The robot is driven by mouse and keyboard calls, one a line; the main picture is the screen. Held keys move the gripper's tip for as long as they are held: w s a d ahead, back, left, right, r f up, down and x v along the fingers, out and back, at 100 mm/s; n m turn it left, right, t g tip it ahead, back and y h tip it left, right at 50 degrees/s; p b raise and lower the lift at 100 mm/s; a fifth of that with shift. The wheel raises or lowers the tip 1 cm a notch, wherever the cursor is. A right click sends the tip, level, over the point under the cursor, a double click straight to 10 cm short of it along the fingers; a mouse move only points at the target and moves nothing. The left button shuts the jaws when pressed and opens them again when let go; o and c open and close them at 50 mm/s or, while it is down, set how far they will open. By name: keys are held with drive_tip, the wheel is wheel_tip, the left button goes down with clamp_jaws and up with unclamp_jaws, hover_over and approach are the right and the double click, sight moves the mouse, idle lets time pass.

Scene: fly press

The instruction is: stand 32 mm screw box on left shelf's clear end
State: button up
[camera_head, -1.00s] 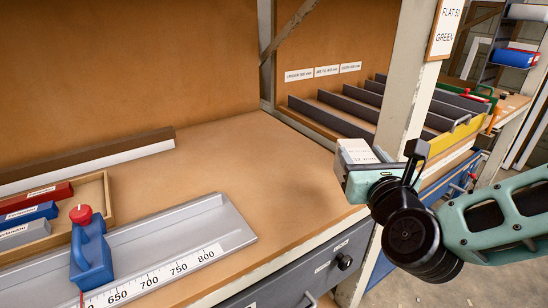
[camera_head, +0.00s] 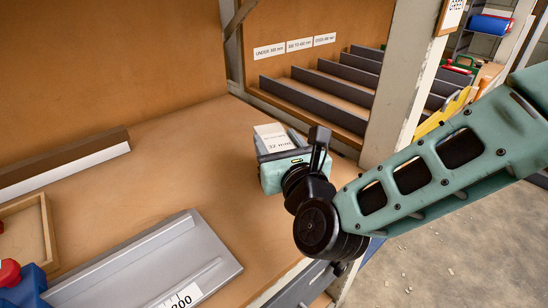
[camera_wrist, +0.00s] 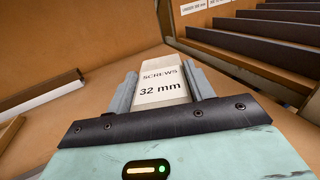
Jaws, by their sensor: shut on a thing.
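The 32 mm screw box (camera_head: 272,137) is a small pale box with a label. In the wrist view the box (camera_wrist: 162,83) reads "SCREWS 32 mm" and sits between the two grey fingers. My gripper (camera_head: 276,142) is shut on it and holds it over the right part of the wooden bench. Whether the box touches the bench is hidden by the gripper. A dark ledge with a white front (camera_head: 65,162) runs along the back left of the bench; I cannot tell whether it is the left shelf.
A grey metal tray with a ruler (camera_head: 150,262) lies at the front left, beside a wooden tray (camera_head: 48,235) and a blue block with a red knob (camera_head: 22,285). A post (camera_head: 405,90) and dark-divided racks (camera_head: 325,95) stand right. The bench middle is clear.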

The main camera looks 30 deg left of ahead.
drive_tip(key=shift+f, duration=1.9)
drive_tip(key=shift+f, duration=0.1)
drive_tip(key=o, duration=1.3)
drive_tip(key=shift+c, duration=0.2)
drive_tip(key=shift+s+d, duration=0.1)
drive_tip(key=shift+d, duration=0.05)
drive_tip(key=b+v, duration=0.1)
drive_tip(key=v, duration=1)
drive_tip(key=shift+s+d, duration=0.25)
drive_tip(key=shift+d, duration=0.1)
